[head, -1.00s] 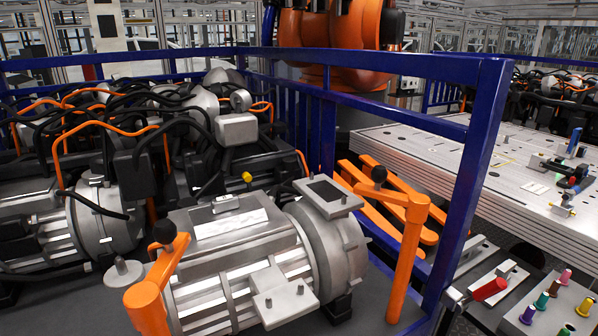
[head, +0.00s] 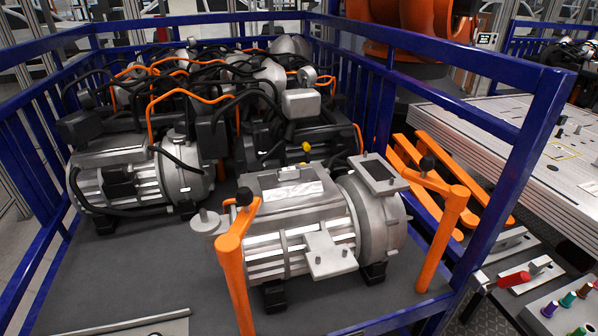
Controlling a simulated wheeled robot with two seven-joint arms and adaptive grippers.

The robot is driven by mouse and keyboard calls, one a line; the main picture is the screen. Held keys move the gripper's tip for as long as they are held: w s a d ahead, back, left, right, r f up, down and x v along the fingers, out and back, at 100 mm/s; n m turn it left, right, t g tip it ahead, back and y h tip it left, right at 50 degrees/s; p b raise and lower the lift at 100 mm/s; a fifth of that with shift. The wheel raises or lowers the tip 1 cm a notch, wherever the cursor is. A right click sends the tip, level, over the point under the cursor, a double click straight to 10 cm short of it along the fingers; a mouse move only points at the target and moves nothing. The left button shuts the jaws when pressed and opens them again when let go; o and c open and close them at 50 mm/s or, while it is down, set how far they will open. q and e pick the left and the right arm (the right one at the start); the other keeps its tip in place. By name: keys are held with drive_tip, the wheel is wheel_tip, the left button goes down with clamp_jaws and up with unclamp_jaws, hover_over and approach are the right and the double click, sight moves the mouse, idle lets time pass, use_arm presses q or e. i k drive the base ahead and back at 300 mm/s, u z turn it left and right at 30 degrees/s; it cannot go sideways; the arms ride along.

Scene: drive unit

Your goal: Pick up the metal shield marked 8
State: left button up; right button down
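I cannot read a mark 8 on any part, so I cannot tell which piece is the shield. A silver drive unit (head: 290,215) stands in a blue-railed bay. A flat metal plate (head: 328,255) sits on its front side, and a square metal frame with a dark centre (head: 376,173) is on its top right. A pale metal strip (head: 120,325) shows at the bottom left edge, partly cut off. Neither of my grippers is in view.
Orange posts with black knobs stand left (head: 234,262) and right (head: 445,235) of the unit. Blue rails (head: 500,70) enclose the bay. Other cabled drive units (head: 140,175) stand behind. Grey floor (head: 125,265) is clear at front left. A red-handled tool (head: 513,280) lies right.

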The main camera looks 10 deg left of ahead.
sight(290, 182)
drive_tip(key=z, duration=1.55)
drive_tip(key=i, duration=0.75)
drive_tip(key=u, duration=2)
